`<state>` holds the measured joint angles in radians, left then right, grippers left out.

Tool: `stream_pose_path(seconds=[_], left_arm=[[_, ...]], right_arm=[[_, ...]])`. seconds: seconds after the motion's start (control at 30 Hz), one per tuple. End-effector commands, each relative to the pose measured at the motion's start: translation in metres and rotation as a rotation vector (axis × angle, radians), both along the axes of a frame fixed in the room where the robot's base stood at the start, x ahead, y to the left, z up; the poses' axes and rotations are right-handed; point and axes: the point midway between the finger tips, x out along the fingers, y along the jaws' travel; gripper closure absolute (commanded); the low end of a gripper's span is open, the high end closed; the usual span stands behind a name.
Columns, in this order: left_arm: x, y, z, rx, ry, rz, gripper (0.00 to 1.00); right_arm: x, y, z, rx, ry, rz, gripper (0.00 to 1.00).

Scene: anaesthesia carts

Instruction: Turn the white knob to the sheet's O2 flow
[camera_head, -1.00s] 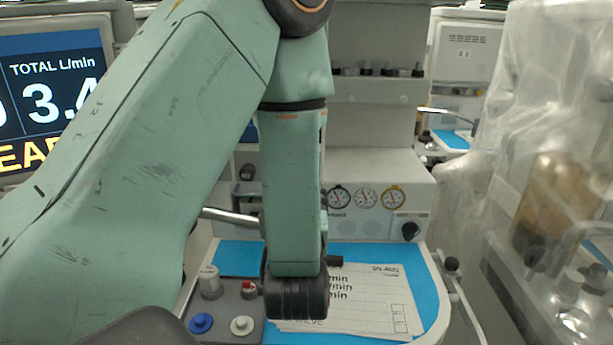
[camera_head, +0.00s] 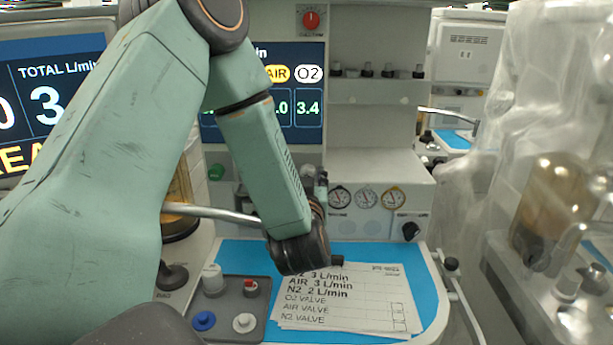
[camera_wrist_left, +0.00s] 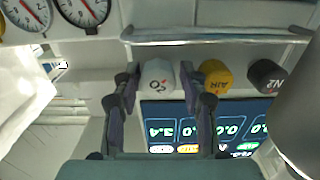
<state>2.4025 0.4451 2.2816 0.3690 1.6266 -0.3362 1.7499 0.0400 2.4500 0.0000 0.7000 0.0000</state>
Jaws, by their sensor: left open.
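The white knob (camera_wrist_left: 158,76), marked O2, sits below the metal rail in the left wrist view. My left gripper (camera_wrist_left: 157,92) is open, with one finger on each side of the knob. I cannot tell whether the fingers touch it. In the head view the left gripper (camera_head: 320,187) is at the machine's front, mostly hidden by its own wrist. The paper sheet (camera_head: 350,300) lies on the blue mat; its top lines read 3 L/min, AIR 3 L/min, N2 2 L/min. The display (camera_head: 308,108) shows O2 at 3.4. My right gripper is not in view.
The yellow AIR knob (camera_wrist_left: 215,77) and black N2 knob (camera_wrist_left: 266,76) stand beside the white one. A metal rail (camera_wrist_left: 220,38) runs close by. Round gauges (camera_head: 367,198) are right of the gripper.

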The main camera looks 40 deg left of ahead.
Motion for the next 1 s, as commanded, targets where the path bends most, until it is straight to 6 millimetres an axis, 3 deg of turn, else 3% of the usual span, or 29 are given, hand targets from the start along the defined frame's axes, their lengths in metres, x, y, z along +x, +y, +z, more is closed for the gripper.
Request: stream_pose_path(seconds=[0.13,0.6,0.77,1.0], left_arm=[[0.000,0.000,0.000,0.000,0.000,-0.001,0.59],[0.000,0.000,0.000,0.000,0.000,0.000,0.98],[0.000,0.000,0.001,0.018,0.017,0.000,0.98],[0.000,0.000,0.003,0.130,0.112,-0.001,0.98]], right_arm=[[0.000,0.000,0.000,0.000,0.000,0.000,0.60],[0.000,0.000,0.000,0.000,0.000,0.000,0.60],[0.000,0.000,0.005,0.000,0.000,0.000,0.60],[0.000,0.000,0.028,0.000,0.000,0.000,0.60]])
